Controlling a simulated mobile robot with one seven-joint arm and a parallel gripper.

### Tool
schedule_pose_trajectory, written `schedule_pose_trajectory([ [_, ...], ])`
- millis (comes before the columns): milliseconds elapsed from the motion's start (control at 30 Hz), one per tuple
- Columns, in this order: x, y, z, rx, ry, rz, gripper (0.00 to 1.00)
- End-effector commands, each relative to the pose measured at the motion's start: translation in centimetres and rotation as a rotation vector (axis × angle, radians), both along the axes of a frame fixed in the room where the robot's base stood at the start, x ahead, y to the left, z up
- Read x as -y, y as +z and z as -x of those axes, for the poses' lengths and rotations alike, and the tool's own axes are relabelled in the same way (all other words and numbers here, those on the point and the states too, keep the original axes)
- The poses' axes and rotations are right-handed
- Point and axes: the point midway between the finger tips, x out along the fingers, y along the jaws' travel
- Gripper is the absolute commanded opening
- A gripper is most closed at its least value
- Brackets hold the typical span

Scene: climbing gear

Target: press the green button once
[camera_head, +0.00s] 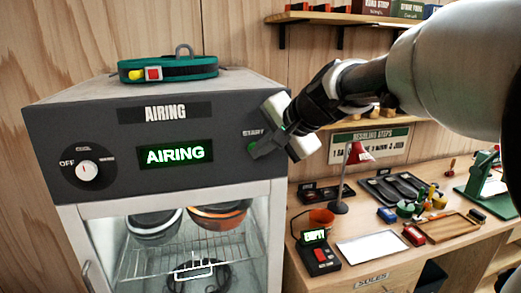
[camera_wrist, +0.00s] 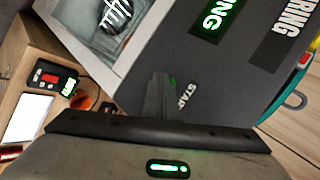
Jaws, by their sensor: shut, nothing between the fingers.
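The green button (camera_head: 252,146) is a small green spot under a "START" label at the right end of the dark front panel of the airing cabinet (camera_head: 110,180). My gripper also shows in the wrist view (camera_wrist: 160,85). The lit green display (camera_head: 175,154) reads "AIRING".
A dial (camera_head: 94,170) sits at the panel's left. A green strap (camera_head: 168,70) lies on top of the cabinet. To the right, a workbench holds a red lamp (camera_head: 360,153), a small device (camera_head: 318,255) with a lit screen, a white sheet (camera_head: 372,247) and several tools.

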Motion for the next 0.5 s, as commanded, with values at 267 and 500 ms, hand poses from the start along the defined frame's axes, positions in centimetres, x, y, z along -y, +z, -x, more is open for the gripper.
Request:
schedule_pose_trajectory([
  [267, 0.4, -0.1, 1.3, 0.0, 0.0, 0.0, 0.0],
  [500, 0.4, -0.1, 1.3, 0.0, 0.0, 0.0, 0.0],
])
